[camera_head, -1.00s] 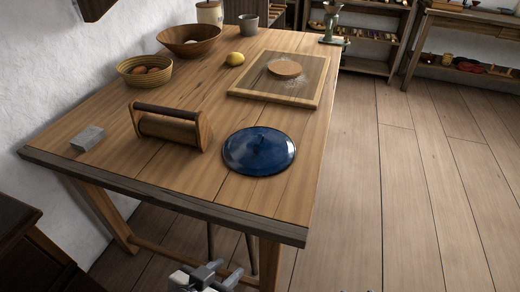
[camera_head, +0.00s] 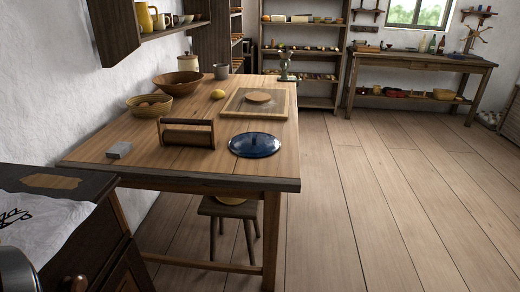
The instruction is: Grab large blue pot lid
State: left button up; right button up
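The large blue pot lid (camera_head: 254,145) lies flat on the wooden table (camera_head: 240,168), near its front right part, with its small knob upward. It is dark blue and glossy. Neither of my grippers shows in the current head view, so their state cannot be seen. Nothing covers the lid.
A wooden roller tool (camera_head: 187,134) stands left of the lid and a floured board (camera_head: 258,103) lies behind it. A grey block (camera_head: 119,150) sits at the table's left. A stool (camera_head: 230,212) is beneath the table. The floor (camera_head: 370,200) to the right is clear.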

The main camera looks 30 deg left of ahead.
aim_at(248, 145)
jog(key=u, duration=1.05)
jog(key=i, duration=1)
jog(key=u, duration=0.85)
